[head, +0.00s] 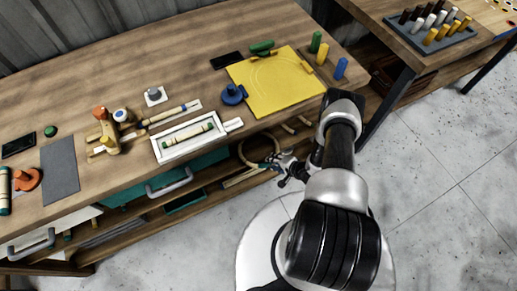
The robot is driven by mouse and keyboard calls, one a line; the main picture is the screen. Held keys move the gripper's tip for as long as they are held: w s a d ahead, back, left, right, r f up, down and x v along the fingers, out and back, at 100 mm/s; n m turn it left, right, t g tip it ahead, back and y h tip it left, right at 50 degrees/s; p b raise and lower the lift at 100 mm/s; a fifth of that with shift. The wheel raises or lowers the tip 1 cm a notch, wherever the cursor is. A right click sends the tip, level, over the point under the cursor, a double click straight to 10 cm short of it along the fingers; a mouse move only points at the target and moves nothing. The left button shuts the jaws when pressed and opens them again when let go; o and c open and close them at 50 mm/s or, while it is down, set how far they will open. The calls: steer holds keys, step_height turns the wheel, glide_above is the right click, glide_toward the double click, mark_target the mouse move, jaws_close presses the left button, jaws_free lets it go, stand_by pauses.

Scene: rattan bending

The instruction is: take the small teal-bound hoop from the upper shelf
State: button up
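A tan rattan hoop (241,155) shows below the front edge of the workbench, at shelf height, partly hidden by the tabletop edge and my gripper. A teal binding on it is not clear at this size. My gripper (279,170) is at the right side of the hoop, in front of the bench. Its fingers are small and dark, and I cannot tell whether they are open, shut or touching the hoop. More curved rattan pieces (297,125) show on the shelf just right of it.
The bench top (215,90) carries a yellow board (275,85), a white tray (188,134) and a blue clamp (232,94). A teal drawer with a grey handle (170,184) is left of my gripper. A second table (385,40) stands right. Grey floor is open in front.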

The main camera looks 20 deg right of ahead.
jaws_close()
